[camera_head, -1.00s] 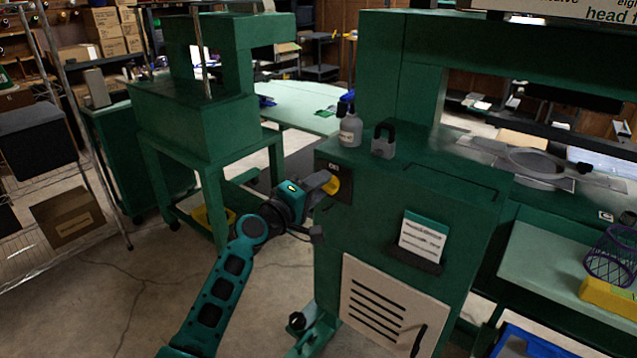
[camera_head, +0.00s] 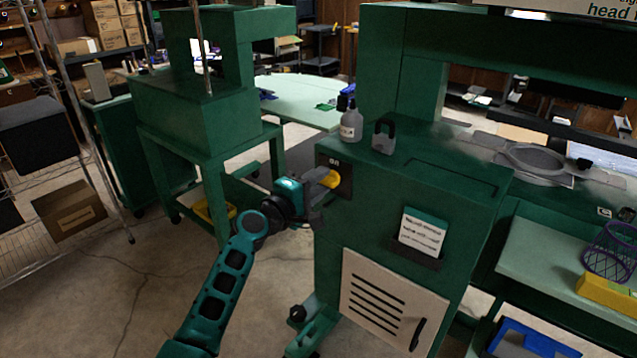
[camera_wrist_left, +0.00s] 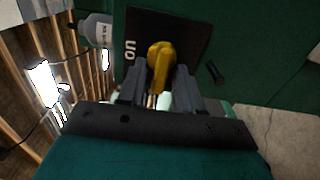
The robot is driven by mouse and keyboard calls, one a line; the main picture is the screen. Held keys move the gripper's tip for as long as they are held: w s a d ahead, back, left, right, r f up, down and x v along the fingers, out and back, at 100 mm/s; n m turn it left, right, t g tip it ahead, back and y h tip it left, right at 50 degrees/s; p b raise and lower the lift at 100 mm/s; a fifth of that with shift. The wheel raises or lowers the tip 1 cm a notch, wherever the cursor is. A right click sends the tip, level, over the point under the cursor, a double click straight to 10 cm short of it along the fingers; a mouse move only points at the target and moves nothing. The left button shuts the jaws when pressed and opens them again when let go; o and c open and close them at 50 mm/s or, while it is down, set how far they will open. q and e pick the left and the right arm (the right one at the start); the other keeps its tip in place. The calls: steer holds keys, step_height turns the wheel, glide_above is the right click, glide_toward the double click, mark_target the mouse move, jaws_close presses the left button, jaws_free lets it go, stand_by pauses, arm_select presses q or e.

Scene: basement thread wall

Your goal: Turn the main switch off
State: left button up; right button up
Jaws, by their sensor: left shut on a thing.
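The main switch is a yellow handle (camera_head: 330,179) on a black plate (camera_head: 345,183) on the side of a green machine cabinet. The plate is marked "ON". My left gripper (camera_head: 322,180) reaches it from the left and is shut on the yellow handle. In the left wrist view the yellow handle (camera_wrist_left: 160,64) sits between the two fingers of my left gripper (camera_wrist_left: 160,88), in front of the black plate (camera_wrist_left: 185,40). The fingers partly hide the handle. My right gripper does not show.
A grey bottle (camera_head: 351,125) and a grey padlock (camera_head: 384,137) stand on the cabinet top. A document holder (camera_head: 423,232) and a vented panel (camera_head: 385,300) are on its front. Concrete floor (camera_head: 130,290) is open at left.

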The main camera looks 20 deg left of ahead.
arm_select(q)
steer(key=o, duration=0.7)
steer(key=v, duration=1.3)
steer(key=s+d+f+m+g+y, duration=0.2)
steer(key=s+d+f+m+g, duration=0.1)
steer(key=s+f+m, duration=0.5)
steer(key=s+d+f+m+g+y, duration=0.2)
steer(key=s+f+m, duration=0.6)
steer(key=s+f, duration=0.4)
step_height(320, 180, down, 2)
steer(key=shift+s+d+f+m+g, duration=0.1)
steer(key=shift+s+d+m+g, duration=0.3)
steer(key=shift+d+g, duration=0.3)
